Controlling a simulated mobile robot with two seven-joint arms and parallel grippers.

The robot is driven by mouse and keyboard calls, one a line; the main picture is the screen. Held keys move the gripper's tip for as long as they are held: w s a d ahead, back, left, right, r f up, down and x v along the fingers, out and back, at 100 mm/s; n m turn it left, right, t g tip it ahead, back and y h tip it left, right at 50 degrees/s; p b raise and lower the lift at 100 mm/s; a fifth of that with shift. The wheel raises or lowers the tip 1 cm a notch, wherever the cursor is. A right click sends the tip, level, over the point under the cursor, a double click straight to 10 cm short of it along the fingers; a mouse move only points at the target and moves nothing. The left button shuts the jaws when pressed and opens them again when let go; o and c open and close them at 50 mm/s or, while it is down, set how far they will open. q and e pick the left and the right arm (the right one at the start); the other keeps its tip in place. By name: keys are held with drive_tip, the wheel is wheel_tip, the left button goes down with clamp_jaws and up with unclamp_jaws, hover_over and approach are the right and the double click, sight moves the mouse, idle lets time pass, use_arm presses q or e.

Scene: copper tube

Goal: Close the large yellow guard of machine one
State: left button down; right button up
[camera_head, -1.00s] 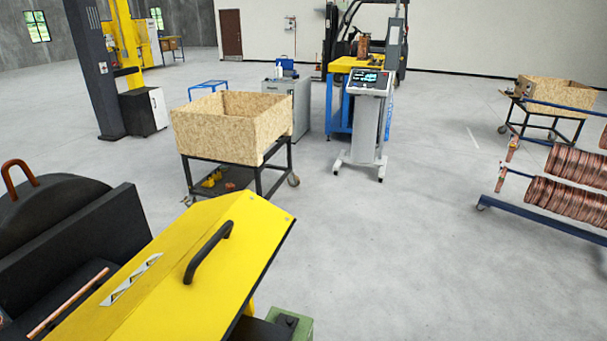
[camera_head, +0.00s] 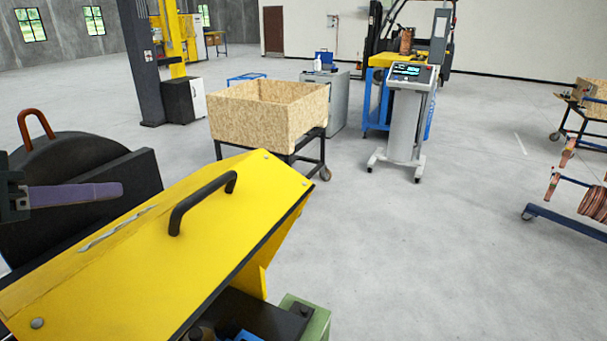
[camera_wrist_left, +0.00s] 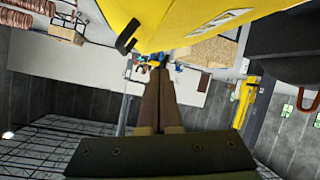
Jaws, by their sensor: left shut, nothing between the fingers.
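The large yellow guard (camera_head: 150,250) of the machine fills the lower left of the head view, a sloping panel with a black bar handle (camera_head: 200,200). I cannot tell from these frames whether it is fully shut. My left gripper (camera_head: 121,190) comes in from the left edge, shut and empty, its purple finger pointing right, short of the handle in the picture. In the left wrist view the gripper (camera_wrist_left: 160,72) shows dark, closed fingers, with the guard (camera_wrist_left: 185,18) and its handle (camera_wrist_left: 127,38) beyond the tips. My right gripper is not in view.
A black rounded machine part (camera_head: 75,155) with a copper-coloured loop stands behind my left gripper. A wooden crate (camera_head: 265,115) on a cart and a grey control console (camera_head: 403,125) stand beyond the guard. The floor at right is largely clear, with a coil rack (camera_head: 570,220) at the edge.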

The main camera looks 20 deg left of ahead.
sight(214, 204)
use_arm(q)
drive_tip(key=w+r+t+h+b, duration=0.1)
drive_tip(key=w+d+r+t+h+b, duration=0.1)
drive_tip(key=w+r+h, duration=0.1)
drive_tip(key=shift+w+r, duration=0.1)
drive_tip(key=x, duration=0.3)
drive_tip(key=r+x, duration=0.1)
drive_tip(key=x, duration=0.1)
drive_tip(key=shift+w+d, duration=0.15)
drive_tip(key=shift+w+f, duration=0.15)
drive_tip(key=shift+w, duration=0.25)
drive_tip(key=p+x, duration=0.1)
drive_tip(key=x, duration=0.2)
drive_tip(key=shift+w+d, duration=0.2)
drive_tip(key=shift+w, duration=0.15)
drive_tip(key=d+f, duration=0.1)
drive_tip(key=d+f+p, duration=0.1)
drive_tip(key=f, duration=0.1)
drive_tip(key=shift+d+f, duration=0.15)
drive_tip(key=shift+f, duration=0.25)
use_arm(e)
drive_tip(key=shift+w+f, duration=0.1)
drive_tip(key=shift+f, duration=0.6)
